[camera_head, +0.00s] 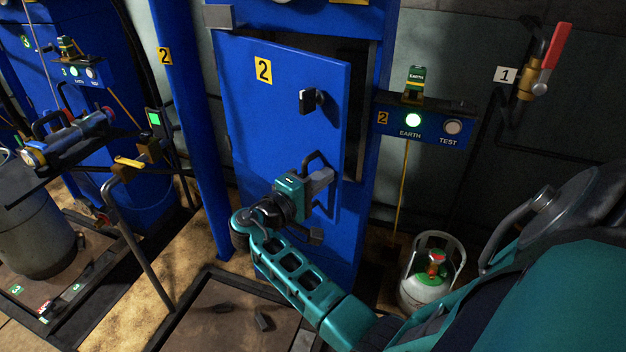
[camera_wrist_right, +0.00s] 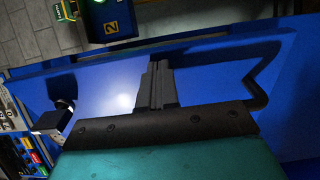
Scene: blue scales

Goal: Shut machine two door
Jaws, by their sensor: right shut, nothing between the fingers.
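The blue door (camera_head: 285,130) of machine two, with a yellow "2" label (camera_head: 264,70), stands ajar. A dark gap (camera_head: 353,130) shows along its right edge. A black latch knob (camera_head: 311,101) is on its upper part, and a black bar handle (camera_head: 312,160) is lower down. My right gripper (camera_head: 322,181) is shut and empty, close to the door's face beside the handle. In the wrist view its closed fingers (camera_wrist_right: 158,85) lie in front of the door (camera_wrist_right: 215,75), between the knob (camera_wrist_right: 52,117) and the handle (camera_wrist_right: 262,78). Contact with the door cannot be told. My left gripper is not in view.
A blue control box (camera_head: 425,118) with a lit "EARTH" button is right of the door. A white gas cylinder (camera_head: 432,280) stands on the floor at lower right. A blue post (camera_head: 187,120) rises left of the machine. A red-handled valve (camera_head: 543,65) is on the right wall.

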